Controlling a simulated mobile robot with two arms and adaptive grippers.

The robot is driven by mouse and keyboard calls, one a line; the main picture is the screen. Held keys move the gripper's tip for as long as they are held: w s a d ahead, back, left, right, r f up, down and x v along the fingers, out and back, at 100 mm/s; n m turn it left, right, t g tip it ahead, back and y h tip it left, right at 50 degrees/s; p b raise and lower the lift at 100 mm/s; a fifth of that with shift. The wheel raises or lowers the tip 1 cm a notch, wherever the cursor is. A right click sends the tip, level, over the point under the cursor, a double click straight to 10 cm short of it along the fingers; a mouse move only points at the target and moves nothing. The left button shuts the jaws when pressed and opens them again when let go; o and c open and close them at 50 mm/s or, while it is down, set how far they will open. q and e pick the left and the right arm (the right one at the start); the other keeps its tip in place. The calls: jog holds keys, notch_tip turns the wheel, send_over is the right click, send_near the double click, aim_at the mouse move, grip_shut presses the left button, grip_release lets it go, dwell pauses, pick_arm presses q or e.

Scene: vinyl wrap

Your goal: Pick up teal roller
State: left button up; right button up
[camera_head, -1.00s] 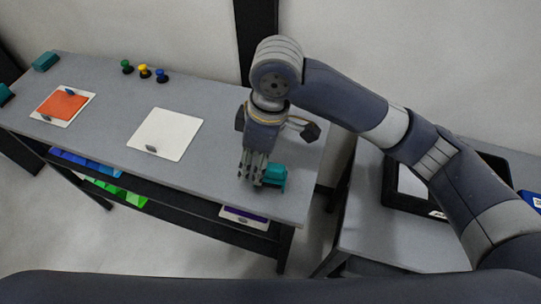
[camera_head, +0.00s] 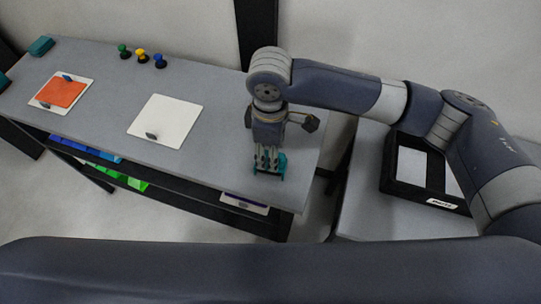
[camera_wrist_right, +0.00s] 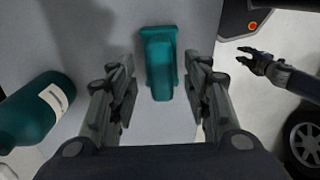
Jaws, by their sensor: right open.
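The teal roller (camera_head: 281,164) lies near the right end of the long grey table. In the right wrist view the roller (camera_wrist_right: 160,62) shows whole, between and a little beyond the fingertips. My right gripper (camera_head: 267,167) points down at it, with its fingers hiding part of it in the head view. The right wrist view shows the gripper (camera_wrist_right: 162,92) open, one finger on each side of the roller, with gaps between. My left gripper (camera_wrist_right: 256,62) appears small at the right of the wrist view; its jaw state is unclear.
A white board (camera_head: 164,121), an orange sheet (camera_head: 62,93) on a board, several coloured knobs (camera_head: 141,55) and a teal block (camera_head: 41,46) are on the table. A black tray (camera_head: 430,198) stands right. A teal cylinder (camera_wrist_right: 36,112) shows at left in the wrist view.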

notch_tip(320, 180, down, 2)
jog(key=shift+s+d, duration=0.1)
jog(key=shift+s, duration=0.05)
pick_arm(q)
jog(key=shift+r, duration=0.4)
pick_arm(e)
jog(key=shift+f, duration=0.25)
grip_shut()
pick_arm(q)
jog(key=shift+w+f, duration=0.1)
pick_arm(e)
jog(key=shift+r, duration=0.15)
